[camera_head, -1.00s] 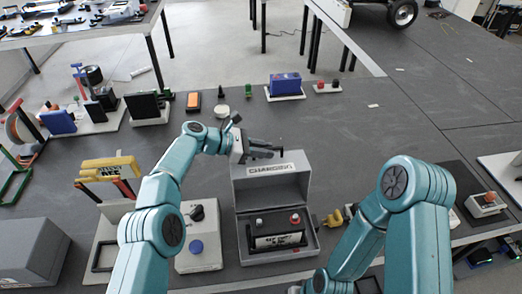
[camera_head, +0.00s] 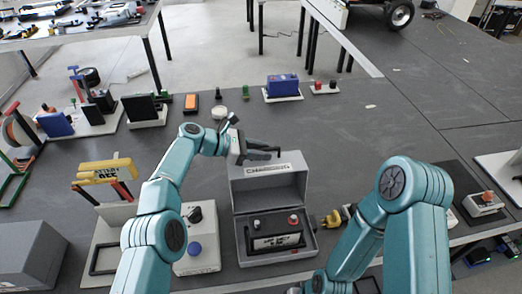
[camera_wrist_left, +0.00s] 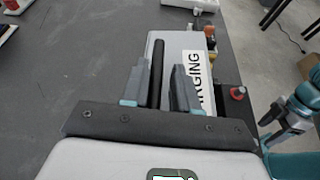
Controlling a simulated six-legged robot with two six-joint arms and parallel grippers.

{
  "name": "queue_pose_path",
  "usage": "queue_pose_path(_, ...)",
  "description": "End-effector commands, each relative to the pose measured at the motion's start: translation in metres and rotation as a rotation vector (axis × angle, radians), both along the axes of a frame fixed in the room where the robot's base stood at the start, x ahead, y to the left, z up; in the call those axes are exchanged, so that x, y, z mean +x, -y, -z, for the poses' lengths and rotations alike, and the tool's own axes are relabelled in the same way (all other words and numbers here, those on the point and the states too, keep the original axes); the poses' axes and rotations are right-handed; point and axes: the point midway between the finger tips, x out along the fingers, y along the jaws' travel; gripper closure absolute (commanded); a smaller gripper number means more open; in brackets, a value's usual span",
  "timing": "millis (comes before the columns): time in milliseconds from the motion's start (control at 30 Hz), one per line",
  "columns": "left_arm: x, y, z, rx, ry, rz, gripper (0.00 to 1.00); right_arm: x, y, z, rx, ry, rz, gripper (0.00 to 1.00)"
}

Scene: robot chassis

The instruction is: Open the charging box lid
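The grey charging box (camera_head: 241,245) stands on the dark table in front of me, in the head view. Its lid (camera_head: 267,185) stands upright at the back of the box, with a label along its top. Inside is a black battery (camera_head: 274,233) with a red and a dark knob. My left gripper (camera_head: 268,150) is at the lid's top edge, its fingers pointing right. In the left wrist view its two fingers (camera_wrist_left: 162,90) are apart beside the lid's labelled face (camera_wrist_left: 193,70). My right arm shows, but its fingers cannot be made out.
A yellow-handled tool (camera_head: 105,171) is further left. Blue and orange items stand behind. The table beyond the lid is mostly clear.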

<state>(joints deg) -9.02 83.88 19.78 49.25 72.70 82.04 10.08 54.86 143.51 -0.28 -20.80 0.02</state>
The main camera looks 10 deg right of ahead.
Motion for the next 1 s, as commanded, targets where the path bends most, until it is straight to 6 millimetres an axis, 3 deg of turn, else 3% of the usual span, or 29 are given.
queue_pose_path(167, 0.0, -0.019, -0.007, -0.001, 0.0, -0.002, 0.75, 0.0, 0.0, 0.009, 0.0, 0.0, 0.0, 0.38)
queue_pose_path(600, -0.002, -0.121, -0.049, 0.0, 0.002, -0.004, 0.75, 0.0, 0.0, 0.023, 0.0, 0.0, 0.0, 0.38)
queue_pose_path(800, -0.003, -0.145, -0.06, 0.0, 0.002, -0.001, 0.75, 0.0, 0.0, 0.021, 0.0, 0.0, 0.0, 0.38)
queue_pose_path(1000, -0.004, -0.15, -0.062, 0.0, 0.0, 0.0, 0.75, 0.0, 0.0, 0.021, 0.0, 0.0, 0.0, 0.38)
